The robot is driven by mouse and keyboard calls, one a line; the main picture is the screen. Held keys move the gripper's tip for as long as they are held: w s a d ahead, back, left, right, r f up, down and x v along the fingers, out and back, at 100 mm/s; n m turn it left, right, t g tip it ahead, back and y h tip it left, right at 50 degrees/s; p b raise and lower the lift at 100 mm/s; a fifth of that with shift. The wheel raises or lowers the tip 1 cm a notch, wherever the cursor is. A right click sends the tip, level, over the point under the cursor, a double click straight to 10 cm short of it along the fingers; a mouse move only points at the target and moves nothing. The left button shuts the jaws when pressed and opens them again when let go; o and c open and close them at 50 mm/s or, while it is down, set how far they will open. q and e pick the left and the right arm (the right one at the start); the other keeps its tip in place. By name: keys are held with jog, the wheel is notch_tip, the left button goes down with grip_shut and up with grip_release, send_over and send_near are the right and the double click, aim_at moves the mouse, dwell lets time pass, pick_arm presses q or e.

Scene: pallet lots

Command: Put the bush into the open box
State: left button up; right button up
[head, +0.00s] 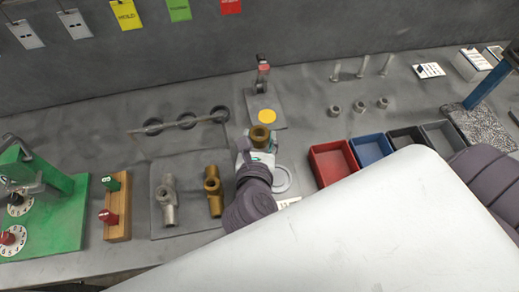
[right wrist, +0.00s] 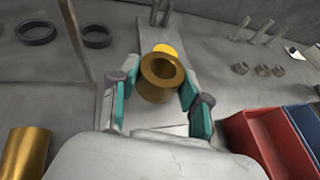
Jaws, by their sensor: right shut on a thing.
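The bush is a short bronze ring (head: 260,135). It also shows in the right wrist view (right wrist: 161,78), between the teal pads of my right gripper (right wrist: 158,98). My right gripper (head: 259,143) is shut on it and holds it over the bench, in front of the grey plate with the yellow disc. An open red box (head: 316,165) stands to the right of the gripper, with a blue box (head: 369,142) and darker boxes beside it. The red box also shows at the right wrist view's lower right (right wrist: 240,140). My left gripper is not in view.
A grey plate (head: 157,228) with a silver and a bronze valve body (head: 213,190) lies left of my right arm. A small press (head: 262,75) stands behind. Loose rings and a rod lie back left. Nuts (head: 358,107) and bolts stand back right.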

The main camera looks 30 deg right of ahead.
aim_at(259, 148)
notch_tip(259, 148, down, 4)
jog(key=b, duration=0.3)
jog(key=shift+r, duration=0.15)
jog(key=o, duration=0.8)
jog(key=shift+f, duration=0.25)
jog(key=o, duration=0.5)
jog(key=shift+r, duration=0.1)
